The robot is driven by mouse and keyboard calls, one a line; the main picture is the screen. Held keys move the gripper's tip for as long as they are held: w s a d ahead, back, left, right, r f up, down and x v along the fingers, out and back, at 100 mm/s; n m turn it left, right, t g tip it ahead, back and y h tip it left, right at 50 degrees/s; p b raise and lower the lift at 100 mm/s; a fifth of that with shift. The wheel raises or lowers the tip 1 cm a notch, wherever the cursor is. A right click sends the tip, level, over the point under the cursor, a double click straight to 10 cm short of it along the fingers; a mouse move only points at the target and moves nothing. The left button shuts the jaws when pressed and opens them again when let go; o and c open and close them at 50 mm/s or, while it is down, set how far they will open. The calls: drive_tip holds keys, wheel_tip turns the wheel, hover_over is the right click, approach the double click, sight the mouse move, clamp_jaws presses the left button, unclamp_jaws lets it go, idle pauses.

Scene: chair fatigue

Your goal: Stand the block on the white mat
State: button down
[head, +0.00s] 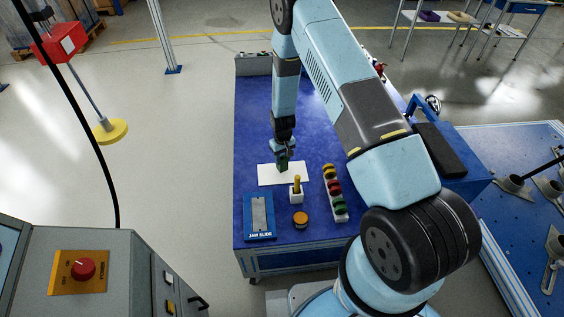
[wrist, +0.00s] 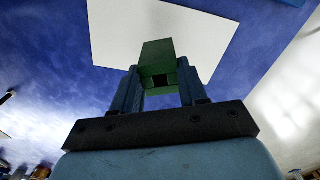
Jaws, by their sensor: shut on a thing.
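A green block (wrist: 157,57) is held between the fingers of my gripper (wrist: 160,85) in the wrist view. In the head view my gripper (head: 282,161) points down over the white mat (head: 295,177), with the green block (head: 283,166) at its tips. The mat lies flat on the blue table and also shows in the wrist view (wrist: 115,30) beyond the block. Whether the block touches the mat or hangs just above it I cannot tell. My gripper is shut on the block.
On the blue table (head: 265,120), a white holder with a yellow peg (head: 296,190) stands just in front of the mat.

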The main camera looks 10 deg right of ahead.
drive_tip(key=shift+f, duration=1.15)
drive_tip(key=c, duration=0.6)
unclamp_jaws()
drive_tip(key=shift+f, duration=0.1)
